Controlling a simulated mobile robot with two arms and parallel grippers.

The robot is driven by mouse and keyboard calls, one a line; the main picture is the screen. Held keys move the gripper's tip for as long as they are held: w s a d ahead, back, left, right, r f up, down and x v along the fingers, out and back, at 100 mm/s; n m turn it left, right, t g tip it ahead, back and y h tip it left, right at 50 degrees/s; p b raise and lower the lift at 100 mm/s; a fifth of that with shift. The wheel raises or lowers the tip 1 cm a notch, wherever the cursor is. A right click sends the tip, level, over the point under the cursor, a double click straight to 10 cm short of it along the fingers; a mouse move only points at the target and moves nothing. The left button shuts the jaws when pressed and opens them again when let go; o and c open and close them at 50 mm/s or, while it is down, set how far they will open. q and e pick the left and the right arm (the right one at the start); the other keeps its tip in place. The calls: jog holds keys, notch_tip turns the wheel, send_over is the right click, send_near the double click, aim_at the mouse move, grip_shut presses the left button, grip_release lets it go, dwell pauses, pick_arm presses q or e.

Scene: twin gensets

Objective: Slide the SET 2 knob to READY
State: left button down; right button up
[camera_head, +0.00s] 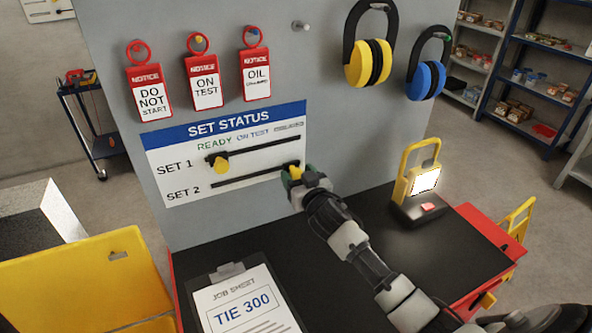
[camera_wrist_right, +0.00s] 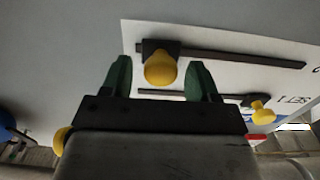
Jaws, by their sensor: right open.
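The SET STATUS board (camera_head: 230,150) is on the grey panel, with READY at the left of its header row. The yellow SET 2 knob (camera_head: 294,172) is at the right end of the lower slot, partly hidden by my right gripper (camera_head: 308,178). In the right wrist view, which is turned over, the SET 2 knob (camera_wrist_right: 160,68) shows between the open fingers of my right gripper (camera_wrist_right: 160,78), with gaps on both sides. The SET 1 knob (camera_head: 221,165) is near the left end of the upper slot, under READY. My left gripper is out of view.
Yellow ear defenders (camera_head: 370,62) and blue ones (camera_head: 427,80) hang at upper right. A clipboard (camera_head: 243,303) and a lit yellow lamp (camera_head: 421,183) are on the black bench top.

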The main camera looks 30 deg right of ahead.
jog(key=shift+w, duration=0.65)
jog(key=shift+c, duration=0.4)
jog(key=shift+a, duration=0.1)
grip_shut()
